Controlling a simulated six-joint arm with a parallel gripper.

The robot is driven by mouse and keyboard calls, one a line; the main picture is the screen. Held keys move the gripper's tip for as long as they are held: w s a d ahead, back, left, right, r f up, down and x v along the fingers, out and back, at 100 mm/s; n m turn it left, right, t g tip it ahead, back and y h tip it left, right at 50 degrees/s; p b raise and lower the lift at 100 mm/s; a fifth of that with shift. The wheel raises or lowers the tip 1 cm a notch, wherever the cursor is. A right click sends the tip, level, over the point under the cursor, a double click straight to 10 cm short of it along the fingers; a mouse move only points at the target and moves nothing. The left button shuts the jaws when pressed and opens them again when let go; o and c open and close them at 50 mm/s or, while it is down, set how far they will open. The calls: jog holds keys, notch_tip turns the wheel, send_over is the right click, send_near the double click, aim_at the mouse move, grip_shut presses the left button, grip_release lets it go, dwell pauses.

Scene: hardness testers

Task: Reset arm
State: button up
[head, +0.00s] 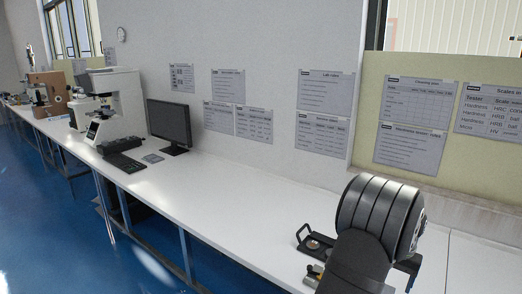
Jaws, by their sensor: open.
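My arm shows at the lower right of the head view as a large dark ribbed joint and a link running down to the bottom edge.
A white tester (122,100), a black monitor (170,124) and a keyboard (124,163) stand on the bench's left part. A brown tester (47,92) is farther back. The bench between monitor and tray is clear. Wall charts (325,88) hang behind.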

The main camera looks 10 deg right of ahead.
jog(key=w+a, duration=0.3)
jog(key=a, duration=0.1)
jog(key=w+a+f, duration=0.1)
jog(key=w+a, duration=0.3)
jog(key=a, duration=0.1)
jog(key=w+a+f, duration=0.1)
jog(key=w+a, duration=0.2)
jog(key=a, duration=0.1)
jog(key=shift+w+a+f, duration=0.25)
jog(key=shift+w+a, duration=0.05)
jog(key=s+d+r, duration=0.2)
jog(key=s+d, duration=1)
jog(key=d, duration=0.3)
jog(key=shift+r, duration=0.25)
